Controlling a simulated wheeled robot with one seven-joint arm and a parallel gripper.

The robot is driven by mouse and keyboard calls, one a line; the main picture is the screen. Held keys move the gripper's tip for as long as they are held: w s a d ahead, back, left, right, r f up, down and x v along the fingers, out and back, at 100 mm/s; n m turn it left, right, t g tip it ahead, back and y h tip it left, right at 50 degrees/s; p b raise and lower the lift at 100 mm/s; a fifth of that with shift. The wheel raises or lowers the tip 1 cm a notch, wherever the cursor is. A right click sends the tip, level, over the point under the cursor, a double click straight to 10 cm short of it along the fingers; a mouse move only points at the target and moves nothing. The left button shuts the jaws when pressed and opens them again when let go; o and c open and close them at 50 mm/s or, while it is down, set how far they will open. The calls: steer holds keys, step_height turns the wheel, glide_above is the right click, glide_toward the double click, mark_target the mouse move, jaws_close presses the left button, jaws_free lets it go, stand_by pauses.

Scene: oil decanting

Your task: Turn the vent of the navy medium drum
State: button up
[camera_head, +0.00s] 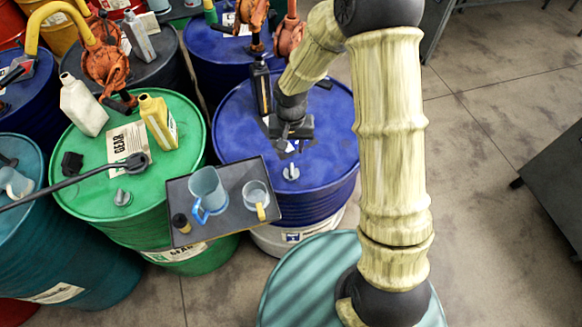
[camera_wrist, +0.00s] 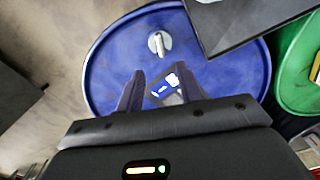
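The navy drum (camera_head: 235,130) stands in the middle of the head view, and its blue top (camera_wrist: 110,65) fills the centre of the wrist view. Its vent, a small grey knob (camera_head: 291,173), sits near the front edge of the lid. In the wrist view the vent (camera_wrist: 160,43) lies just beyond the fingertips. My gripper (camera_head: 289,147) is over the lid, behind the vent and apart from it. In the wrist view my gripper (camera_wrist: 162,82) has its two fingers spread with nothing gripped between them. A blue and white label (camera_wrist: 163,88) on the lid shows between the fingers.
A dark tray (camera_head: 225,225) with a blue jug (camera_head: 206,190) and a small cup (camera_head: 255,195) overlaps the drum's front left. A dark bottle (camera_head: 262,88) stands at the lid's back. A green drum (camera_head: 90,190) with bottles stands left. Floor is free to the right.

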mark_target(291, 171)
step_height(291, 171, down, 13)
steer(key=shift+r+p, duration=0.2)
steer(key=shift+p, duration=1)
jaws_close()
